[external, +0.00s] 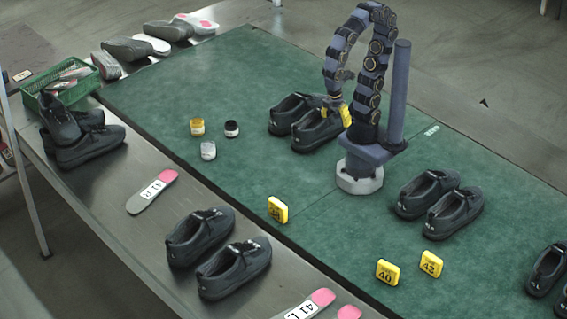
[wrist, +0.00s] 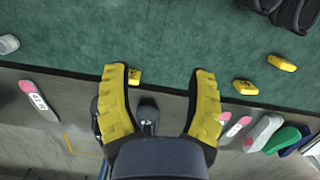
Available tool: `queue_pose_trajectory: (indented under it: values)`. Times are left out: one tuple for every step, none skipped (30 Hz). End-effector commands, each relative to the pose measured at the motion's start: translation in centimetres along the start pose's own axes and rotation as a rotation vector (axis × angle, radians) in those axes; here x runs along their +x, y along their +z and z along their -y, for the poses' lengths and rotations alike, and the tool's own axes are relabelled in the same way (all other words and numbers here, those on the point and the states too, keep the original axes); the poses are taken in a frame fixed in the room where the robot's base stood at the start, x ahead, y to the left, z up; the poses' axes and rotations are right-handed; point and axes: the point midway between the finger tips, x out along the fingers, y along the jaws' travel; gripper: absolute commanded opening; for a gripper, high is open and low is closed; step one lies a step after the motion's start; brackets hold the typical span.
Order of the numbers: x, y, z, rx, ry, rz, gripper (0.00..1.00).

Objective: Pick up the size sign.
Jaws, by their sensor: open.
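Three yellow size signs stand on the green mat. One (external: 278,210) stands apart at the left, its number too small to read. The sign marked 40 (external: 388,272) and the sign marked 43 (external: 431,264) stand close together further right. In the wrist view, the lone sign (wrist: 134,77) shows beside my left finger, and the other two, 40 (wrist: 245,87) and 43 (wrist: 281,63), lie beyond my right finger. My gripper (wrist: 160,70) is open with nothing between its yellow fingers. In the external view my gripper (external: 338,114) appears near the back pair of shoes, apart from all signs.
Dark shoe pairs stand at the back (external: 305,122), right (external: 438,205) and front (external: 218,252). Small jars (external: 208,150) stand on the mat's left part. Insoles (external: 152,192) lie on the metal table edge, with a green basket (external: 62,88) at far left. Mat around the lone sign is clear.

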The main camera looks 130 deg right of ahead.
Motion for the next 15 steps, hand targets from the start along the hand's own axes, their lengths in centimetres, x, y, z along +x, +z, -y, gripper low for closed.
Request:
queue_pose_trajectory:
  values:
    - [-0.1, -1.7, 0.6, -0.066, 0.006, 0.003, 0.57]
    - [-0.1, -2.9, 1.0, -0.11, 0.01, -0.001, 0.57]
    - [-0.1, -4.5, 1.7, -0.173, 0.016, -0.006, 0.57]
    - [-0.2, -5.9, 2.3, -0.223, 0.021, -0.014, 0.57]
    - [0.0, -7.1, 2.9, -0.273, 0.026, -0.015, 0.57]
    - [0.1, -8.7, 3.9, -0.339, 0.033, -0.02, 0.57]
    - [0.3, -9.9, 4.7, -0.388, 0.038, -0.024, 0.57]
    - [0.5, -11.0, 5.6, -0.437, 0.042, -0.027, 0.57]
    - [1.0, -12.5, 6.9, -0.503, 0.049, -0.031, 0.57]
    - [1.3, -13.6, 7.9, -0.553, 0.054, -0.039, 0.57]
    - [1.7, -14.7, 9.0, -0.604, 0.059, -0.042, 0.57]
    - [2.4, -15.9, 10.5, -0.671, 0.065, -0.045, 0.57]
    - [2.9, -16.8, 11.7, -0.722, 0.07, -0.049, 0.57]
    - [3.4, -17.7, 12.9, -0.772, 0.075, -0.052, 0.57]
    - [4.3, -18.6, 14.6, -0.839, 0.08, -0.055, 0.57]
